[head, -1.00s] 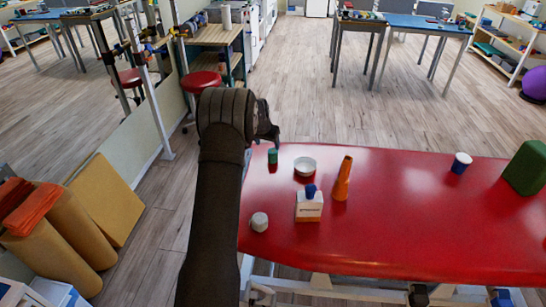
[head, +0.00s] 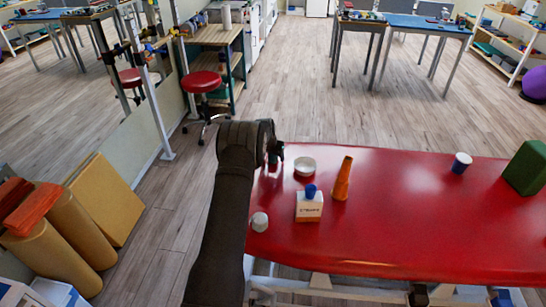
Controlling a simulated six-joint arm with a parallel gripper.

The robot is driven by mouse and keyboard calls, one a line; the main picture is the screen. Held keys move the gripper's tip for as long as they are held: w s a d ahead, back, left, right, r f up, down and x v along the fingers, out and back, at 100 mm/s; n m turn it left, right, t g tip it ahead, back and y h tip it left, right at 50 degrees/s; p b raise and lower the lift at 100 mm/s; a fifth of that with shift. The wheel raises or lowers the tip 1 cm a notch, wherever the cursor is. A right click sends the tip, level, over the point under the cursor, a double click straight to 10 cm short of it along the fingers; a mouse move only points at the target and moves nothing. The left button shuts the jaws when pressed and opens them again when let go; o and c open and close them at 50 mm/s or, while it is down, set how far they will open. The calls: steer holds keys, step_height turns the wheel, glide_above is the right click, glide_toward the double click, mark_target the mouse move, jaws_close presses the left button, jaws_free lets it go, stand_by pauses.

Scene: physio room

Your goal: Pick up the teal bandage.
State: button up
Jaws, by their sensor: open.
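The teal bandage (head: 273,159) is a small upright roll near the far left corner of the red table (head: 420,220). It is partly hidden behind my gripper in the head view. My gripper (head: 277,151) is open, pointing down right at the bandage. I cannot tell whether its fingers are around the bandage or just in front of it, or whether they touch it.
A white bowl (head: 305,166) stands close right of the bandage. Nearby are an orange cone (head: 342,179), a white box (head: 309,208) with a blue thing on top and a whitish roll (head: 259,222). A blue-and-white cup (head: 461,163) and green block (head: 525,168) stand farther right.

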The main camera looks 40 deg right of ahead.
steer(key=shift+d+f, duration=0.1)
steer(key=shift+f, duration=0.1)
steer(key=shift+c, duration=0.5)
steer(key=c, duration=1)
steer(key=shift+o, duration=0.2)
steer(key=shift+r, duration=0.1)
